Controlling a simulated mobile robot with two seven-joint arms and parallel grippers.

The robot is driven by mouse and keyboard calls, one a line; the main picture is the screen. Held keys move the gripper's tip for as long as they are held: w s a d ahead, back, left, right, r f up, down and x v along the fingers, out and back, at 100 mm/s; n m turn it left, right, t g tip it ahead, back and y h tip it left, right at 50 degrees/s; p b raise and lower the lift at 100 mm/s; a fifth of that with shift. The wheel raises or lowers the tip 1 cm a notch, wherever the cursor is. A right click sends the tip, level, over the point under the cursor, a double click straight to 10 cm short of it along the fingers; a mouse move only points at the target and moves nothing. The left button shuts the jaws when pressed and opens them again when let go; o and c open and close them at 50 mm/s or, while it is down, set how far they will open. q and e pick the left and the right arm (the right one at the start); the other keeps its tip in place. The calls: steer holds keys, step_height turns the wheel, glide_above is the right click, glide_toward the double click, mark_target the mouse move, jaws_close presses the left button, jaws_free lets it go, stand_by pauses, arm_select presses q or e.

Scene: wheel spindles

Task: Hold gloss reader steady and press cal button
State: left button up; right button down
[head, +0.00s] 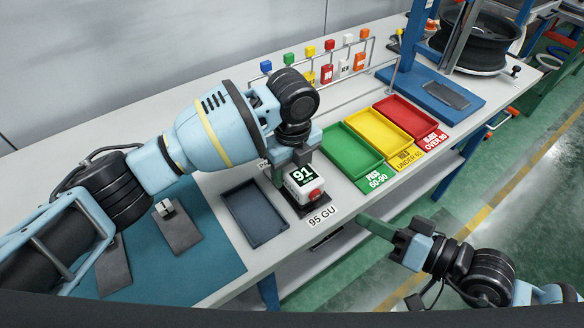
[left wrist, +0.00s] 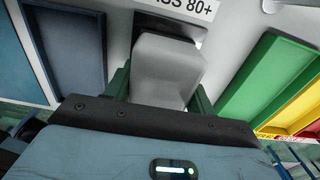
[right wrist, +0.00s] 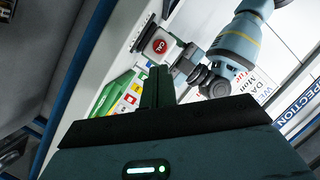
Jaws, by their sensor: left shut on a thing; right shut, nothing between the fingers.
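The gloss reader (head: 302,179) is a white box with a lit display reading 91, standing on a dark pad on the bench. A red cal button (head: 316,194) is on its front face; the button also shows in the right wrist view (right wrist: 159,46). My left gripper (head: 296,158) is shut on the reader from above and behind. The left wrist view shows the reader's pale body (left wrist: 165,70) between the fingers. My right gripper (head: 362,220) is shut and empty, off the bench's front edge, to the right of the reader and apart from the button.
A "95 GU" label (head: 322,217) lies before the reader. An empty dark tray (head: 255,217) lies to its left. Green (head: 351,151), yellow (head: 378,131) and red (head: 411,113) trays stand to its right. Grey blocks lie on the teal mat (head: 205,262).

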steer(key=s+a+f+m+g+y, duration=0.35)
steer(key=a+f+m, duration=0.2)
steer(key=m, duration=0.95)
steer(key=d+m+t, duration=0.1)
steer(key=m+t, duration=0.3)
steer(key=m, duration=0.3)
steer(key=d+r+m+t, duration=0.1)
steer(key=m+t, duration=0.3)
steer(key=m, duration=0.3)
steer(key=d+r+m+t, duration=0.1)
steer(key=d+m+t, duration=0.1)
steer(key=m+t, duration=0.3)
steer(key=shift+r+m+y, duration=0.2)
steer(key=shift+m+y, duration=0.05)
steer(key=shift+m, duration=1.25)
steer(key=shift+a, duration=0.1)
